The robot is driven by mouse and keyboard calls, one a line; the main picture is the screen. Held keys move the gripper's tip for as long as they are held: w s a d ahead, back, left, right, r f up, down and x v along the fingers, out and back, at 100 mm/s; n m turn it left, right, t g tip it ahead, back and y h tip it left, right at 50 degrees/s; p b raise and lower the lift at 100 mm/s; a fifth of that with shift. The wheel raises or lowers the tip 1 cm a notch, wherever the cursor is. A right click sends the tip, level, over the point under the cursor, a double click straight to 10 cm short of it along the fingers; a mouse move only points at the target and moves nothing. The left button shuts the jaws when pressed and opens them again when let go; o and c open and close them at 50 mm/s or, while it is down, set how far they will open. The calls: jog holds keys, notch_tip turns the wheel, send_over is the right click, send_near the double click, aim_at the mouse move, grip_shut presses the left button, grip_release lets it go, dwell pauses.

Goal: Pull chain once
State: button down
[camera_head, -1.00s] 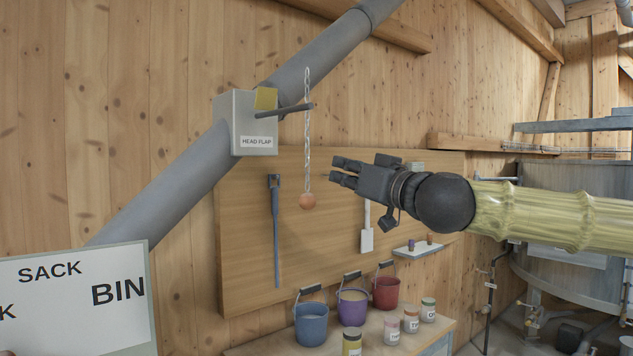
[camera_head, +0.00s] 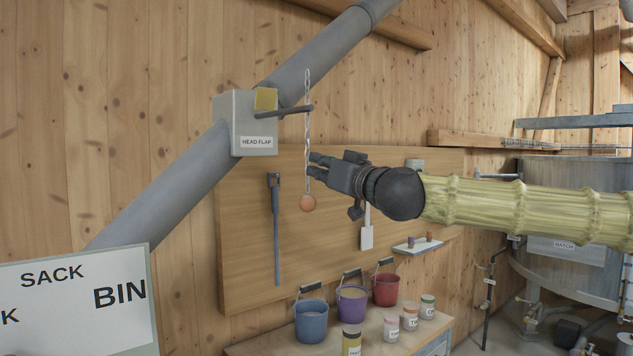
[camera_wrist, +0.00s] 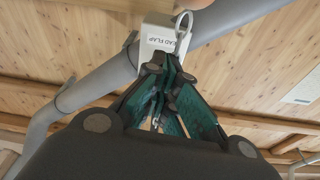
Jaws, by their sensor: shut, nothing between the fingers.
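A thin metal chain (camera_head: 307,130) hangs from the end of a dark lever (camera_head: 285,111) on the grey HEAD FLAP box (camera_head: 252,123). The wrist view shows my gripper's teal-sided fingers (camera_wrist: 168,75) below the HEAD FLAP box (camera_wrist: 160,42), with a bit of chain (camera_wrist: 155,105) visible near the fingers.
A sloping grey pipe (camera_head: 165,185) runs through the box along the wooden wall. A tool board (camera_head: 245,240) is behind the chain. Buckets (camera_head: 311,322) and jars stand on a bench below. A SACK/BIN sign (camera_head: 75,320) fills the lower left. A metal tank (camera_head: 565,270) is at right.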

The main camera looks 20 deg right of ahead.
aim_at(308, 203)
jog(key=shift+w+a, duration=0.15)
jog(key=shift+w, duration=0.3)
jog(key=shift+w+f, duration=0.1)
jog(key=shift+f, duration=0.05)
jog(key=shift+s+a+f+p, duration=0.1)
jog(key=shift+s+f+p, duration=0.15)
jog(key=shift+f, duration=0.65)
jog(key=shift+s+f+p, duration=0.15)
jog(key=shift+f+p, duration=0.15)
jog(key=shift+f, duration=0.55)
jog(key=shift+f, duration=0.1)
notch_tip(308, 203, down, 8)
jog(key=b, duration=0.5)
jog(key=shift+r+b, duration=0.25)
jog(key=shift+b, duration=0.05)
jog(key=shift+f, duration=0.1)
